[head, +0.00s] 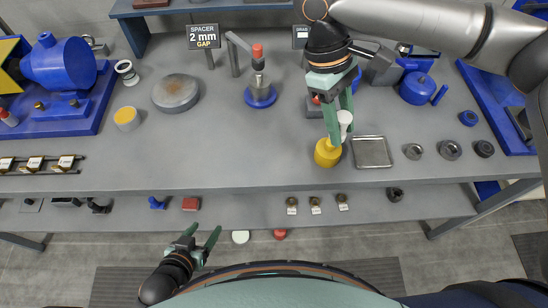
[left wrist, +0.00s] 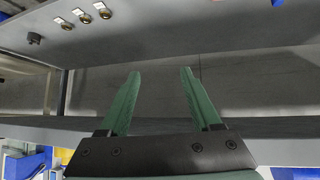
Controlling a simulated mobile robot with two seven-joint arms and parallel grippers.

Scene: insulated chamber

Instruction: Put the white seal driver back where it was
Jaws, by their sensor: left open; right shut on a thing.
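The white seal driver (head: 345,117) is between the fingers of my right gripper (head: 340,130), which is shut on it. It is held above the bench, close to a yellow cylinder (head: 327,155); I cannot tell whether the two touch. Part of the driver is hidden by the green fingers. My left gripper (head: 206,230) is open and empty, low in front of the bench. Its two green fingers also show apart in the left wrist view (left wrist: 160,76), with nothing between them.
A square metal tray (head: 371,152) lies right of the yellow cylinder, with several dark rings further right. A blue-based stand (head: 260,95) and a round grey disc (head: 175,92) are to the left. A lower shelf (head: 250,208) carries small parts. The bench's front middle is clear.

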